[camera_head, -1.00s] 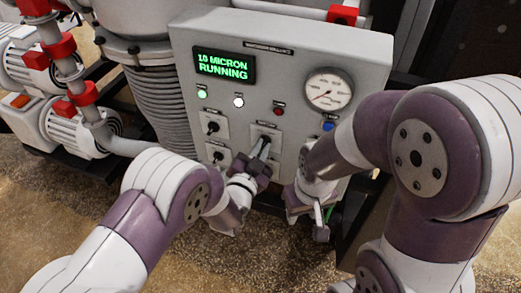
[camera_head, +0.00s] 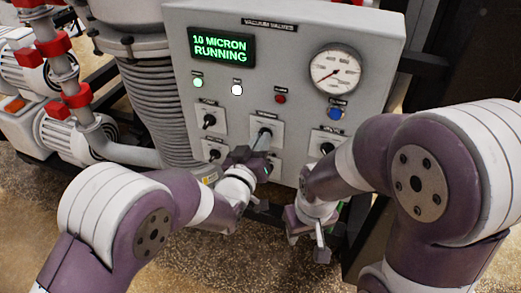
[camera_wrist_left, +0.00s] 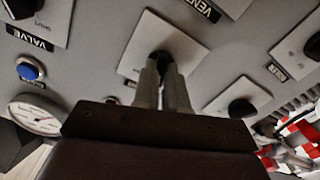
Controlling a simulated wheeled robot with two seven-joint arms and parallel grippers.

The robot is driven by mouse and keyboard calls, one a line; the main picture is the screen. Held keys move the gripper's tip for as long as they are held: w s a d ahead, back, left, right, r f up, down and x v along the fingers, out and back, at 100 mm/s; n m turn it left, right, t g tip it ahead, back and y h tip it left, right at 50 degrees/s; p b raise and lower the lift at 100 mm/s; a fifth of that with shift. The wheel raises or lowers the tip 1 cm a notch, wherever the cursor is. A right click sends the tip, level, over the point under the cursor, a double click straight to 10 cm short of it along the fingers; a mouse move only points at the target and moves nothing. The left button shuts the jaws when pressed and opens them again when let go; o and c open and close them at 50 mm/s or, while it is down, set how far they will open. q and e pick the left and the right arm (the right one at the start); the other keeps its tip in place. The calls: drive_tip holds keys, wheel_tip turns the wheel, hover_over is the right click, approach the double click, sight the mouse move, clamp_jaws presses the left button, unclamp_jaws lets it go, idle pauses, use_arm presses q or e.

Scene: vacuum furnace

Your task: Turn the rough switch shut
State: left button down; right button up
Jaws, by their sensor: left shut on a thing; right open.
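The grey valve panel (camera_head: 300,60) carries several black switches on white plates; the small labels in the head view are too blurred to read, so I cannot tell which is the rough switch. My left gripper (camera_head: 261,143) is at the centre switch plate (camera_head: 275,125). In the left wrist view its two fingers (camera_wrist_left: 162,85) are shut on the black centre switch (camera_wrist_left: 160,58), whose knob is mostly hidden between them. My right gripper (camera_head: 318,245) is open and empty, low in front of the panel's right side, away from the switches.
The upper-left switch (camera_head: 209,121), lower-left switch (camera_head: 215,154) and right switch (camera_head: 327,148) are close around. The display (camera_head: 222,47) reads "10 MICRON RUNNING". A gauge (camera_head: 335,70) and a blue button (camera_head: 335,113) sit at right. Pumps and a bellows pipe (camera_head: 158,105) stand left.

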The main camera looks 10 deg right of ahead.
use_arm(q)
drive_tip(key=shift+w+r+n+b, duration=0.1)
drive_tip(key=shift+r+n+b, duration=0.1)
drive_tip(key=shift+n+b, duration=0.7)
drive_tip(key=shift+r, duration=0.1)
drive_tip(key=c, duration=1.2)
unclamp_jaws()
drive_tip(key=shift+a, duration=0.1)
drive_tip(key=shift+f, duration=0.2)
drive_tip(key=b+v, duration=0.2)
drive_tip(key=v, duration=1)
drive_tip(key=shift+s+a, duration=0.2)
drive_tip(key=shift+s, duration=0.1)
